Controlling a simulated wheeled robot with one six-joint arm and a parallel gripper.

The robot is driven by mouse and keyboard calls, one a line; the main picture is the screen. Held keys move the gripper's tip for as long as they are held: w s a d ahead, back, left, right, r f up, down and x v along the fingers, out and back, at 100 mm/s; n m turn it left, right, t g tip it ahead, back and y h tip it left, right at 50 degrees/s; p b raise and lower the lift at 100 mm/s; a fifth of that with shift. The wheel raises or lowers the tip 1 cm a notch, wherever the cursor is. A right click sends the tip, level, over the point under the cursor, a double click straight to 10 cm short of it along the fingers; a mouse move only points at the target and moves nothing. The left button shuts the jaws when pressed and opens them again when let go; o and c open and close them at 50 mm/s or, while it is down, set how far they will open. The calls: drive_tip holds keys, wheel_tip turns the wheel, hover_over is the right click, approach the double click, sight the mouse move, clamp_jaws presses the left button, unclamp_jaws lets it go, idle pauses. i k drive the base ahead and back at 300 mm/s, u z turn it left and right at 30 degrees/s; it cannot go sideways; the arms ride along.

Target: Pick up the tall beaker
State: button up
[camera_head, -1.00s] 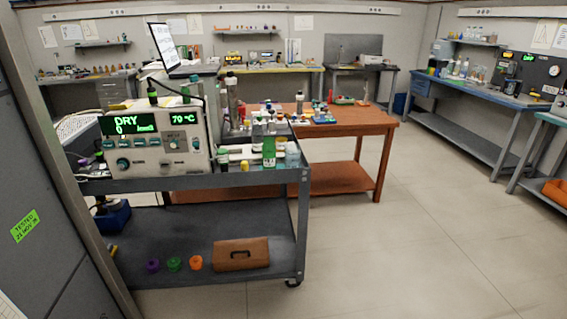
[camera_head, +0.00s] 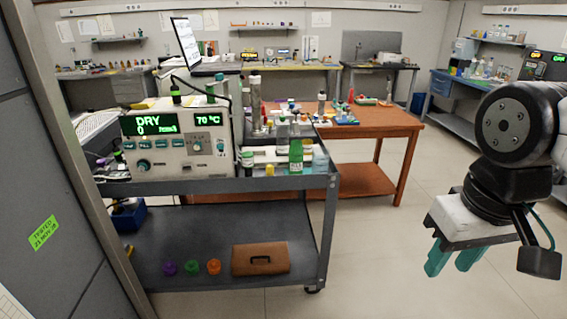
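My gripper (camera_head: 449,266) hangs at the right of the head view, pointing down, with two teal fingers apart and nothing between them. It is over open floor, well to the right of the grey cart (camera_head: 230,184) and apart from it. A clear glass vessel (camera_head: 320,160) stands at the cart's right end, beside a green-labelled bottle (camera_head: 296,157). Several other clear vessels and bottles stand close together behind it. They are too small and crowded for me to tell for sure which is the tall beaker.
A dryer unit (camera_head: 178,140) with a green display fills the cart's left top. A brown case (camera_head: 260,258) and coloured caps lie on its lower shelf. A brown table (camera_head: 385,123) stands behind. The floor right of the cart is clear.

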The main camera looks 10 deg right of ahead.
sight(320, 156)
drive_tip(key=z, duration=0.05)
drive_tip(key=i, duration=1)
drive_tip(key=z, duration=0.55)
